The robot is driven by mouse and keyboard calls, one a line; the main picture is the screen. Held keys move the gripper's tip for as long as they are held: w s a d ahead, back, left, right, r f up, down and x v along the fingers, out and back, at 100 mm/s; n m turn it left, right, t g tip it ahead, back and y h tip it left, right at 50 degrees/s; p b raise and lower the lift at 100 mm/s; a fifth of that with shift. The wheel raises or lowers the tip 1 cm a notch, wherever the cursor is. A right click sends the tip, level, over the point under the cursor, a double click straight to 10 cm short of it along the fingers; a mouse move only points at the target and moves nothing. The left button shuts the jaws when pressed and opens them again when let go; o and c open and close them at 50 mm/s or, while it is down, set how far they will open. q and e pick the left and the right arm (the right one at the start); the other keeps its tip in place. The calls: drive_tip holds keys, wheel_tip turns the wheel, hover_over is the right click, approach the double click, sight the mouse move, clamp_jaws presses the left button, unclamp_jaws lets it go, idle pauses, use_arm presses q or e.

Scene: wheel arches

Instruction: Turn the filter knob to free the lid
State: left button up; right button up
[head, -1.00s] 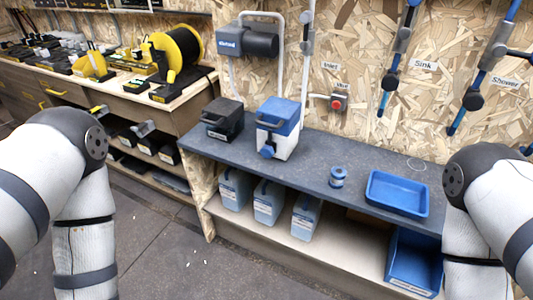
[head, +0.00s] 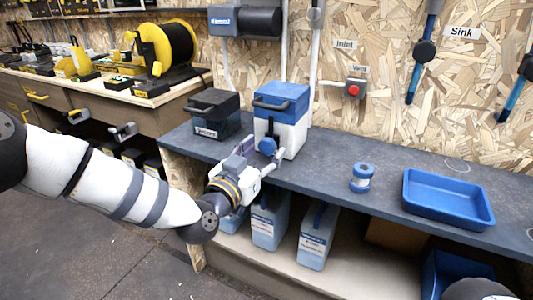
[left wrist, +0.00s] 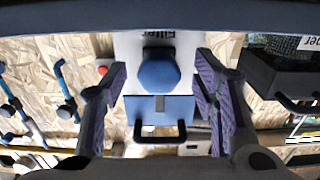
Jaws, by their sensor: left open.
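The filter box (head: 291,138) is white with a blue lid (head: 281,100) and a black handle, and stands on the dark bench. Its blue knob (head: 267,146) sits low on the front face. In the left wrist view, which is upside down, the knob (left wrist: 158,74) is centred, with the blue lid (left wrist: 160,108) and handle below it. My left gripper (head: 258,160) is in front of the box. In the left wrist view its purple-padded fingers (left wrist: 160,85) are open, one on each side of the knob, with gaps between. My right gripper is not in view.
A black box (head: 214,116) stands left of the filter box. A small blue-and-white spool (head: 362,177) and an empty blue tray (head: 447,198) are on the bench to the right. Several blue jugs (head: 313,238) stand on the shelf below. A red-button valve (head: 354,90) is on the wall.

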use_arm(q)
drive_tip(key=shift+x, duration=0.95)
drive_tip(key=c, duration=1.2)
